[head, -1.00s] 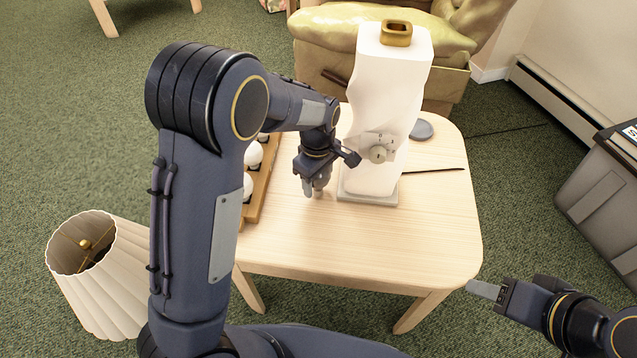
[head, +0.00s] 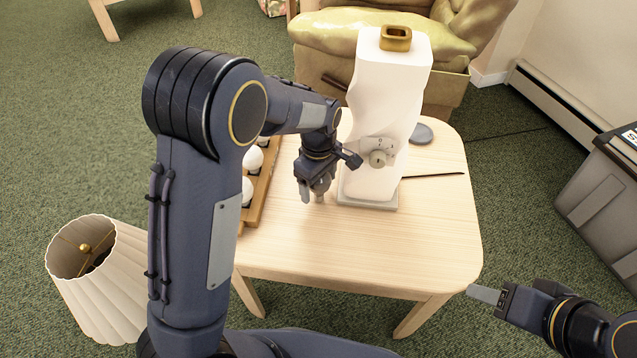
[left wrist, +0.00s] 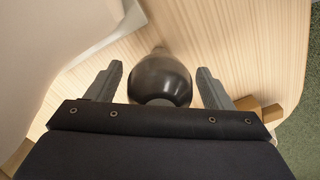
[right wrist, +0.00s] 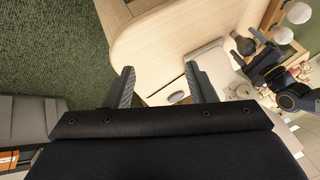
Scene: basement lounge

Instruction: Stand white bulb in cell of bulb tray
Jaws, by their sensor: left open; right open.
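White bulbs (head: 253,158) sit in the wooden bulb tray (head: 262,185) on the table's left side, partly hidden by my left arm. The right wrist view also shows white bulbs (right wrist: 298,12). My left gripper (head: 314,198) is open, low over the table between the tray and the white lamp body. In the left wrist view a dark, glossy bulb (left wrist: 160,80) lies between its open fingers (left wrist: 160,85), with a gap on each side. No white bulb is between them. My right gripper (head: 484,292) is open and empty off the table's front right corner.
The tall white lamp body (head: 384,110) on its grey base stands just right of my left gripper. A dark thin rod (head: 434,174) and a grey disc (head: 421,133) lie beyond. The table's front right (head: 430,230) is clear. A pleated shade (head: 100,275) stands at left.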

